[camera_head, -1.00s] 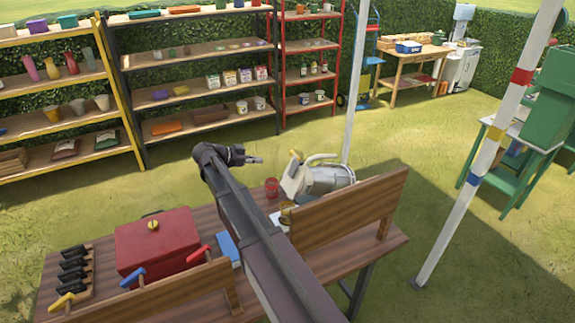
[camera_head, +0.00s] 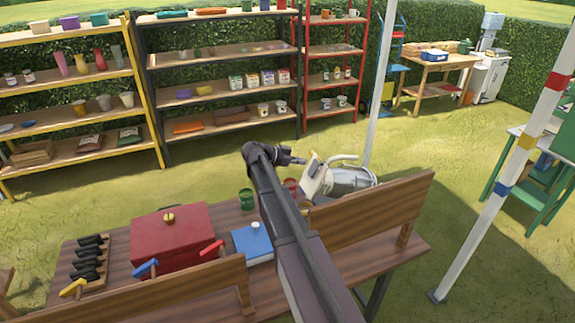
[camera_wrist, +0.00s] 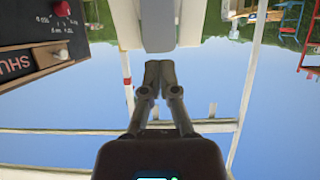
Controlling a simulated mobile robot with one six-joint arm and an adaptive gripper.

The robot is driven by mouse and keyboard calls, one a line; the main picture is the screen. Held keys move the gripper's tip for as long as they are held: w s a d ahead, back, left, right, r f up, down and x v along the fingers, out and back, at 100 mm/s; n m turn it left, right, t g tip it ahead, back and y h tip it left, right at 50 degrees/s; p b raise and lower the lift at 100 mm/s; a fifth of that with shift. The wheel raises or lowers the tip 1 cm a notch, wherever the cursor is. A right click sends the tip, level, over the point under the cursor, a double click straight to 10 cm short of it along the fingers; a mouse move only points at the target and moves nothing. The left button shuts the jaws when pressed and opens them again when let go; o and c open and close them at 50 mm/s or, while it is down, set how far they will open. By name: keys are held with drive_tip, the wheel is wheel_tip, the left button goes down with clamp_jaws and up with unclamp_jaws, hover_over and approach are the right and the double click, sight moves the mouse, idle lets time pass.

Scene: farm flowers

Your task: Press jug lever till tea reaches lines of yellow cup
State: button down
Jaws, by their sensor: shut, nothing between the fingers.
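The jug (camera_head: 345,180) is a silver metal vessel with a pale spout block and a curved handle, at the back right of the wooden table in the head view. My gripper (camera_head: 303,161) is shut and empty, just left of the jug's pale top part. In the wrist view, the shut fingers (camera_wrist: 159,64) point at a pale grey-white block (camera_wrist: 158,35), probably the jug's lever; tips and block look very close, and contact cannot be told. A red cup (camera_head: 291,186) and a green cup (camera_head: 246,199) stand left of the jug. The yellow cup and its lines are not clearly visible; my arm covers that area.
A red box (camera_head: 172,236) and a blue box (camera_head: 254,244) stand on the table. A wooden board (camera_head: 368,212) rises along its front right. A white post (camera_head: 378,100) is behind the jug. Shelves (camera_head: 215,96) line the hedge; grass between is clear.

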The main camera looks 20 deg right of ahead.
sight(315, 164)
drive_tip(key=shift+b+x, duration=0.7)
drive_tip(key=shift+x, duration=1.5)
drive_tip(key=shift+d, duration=0.1)
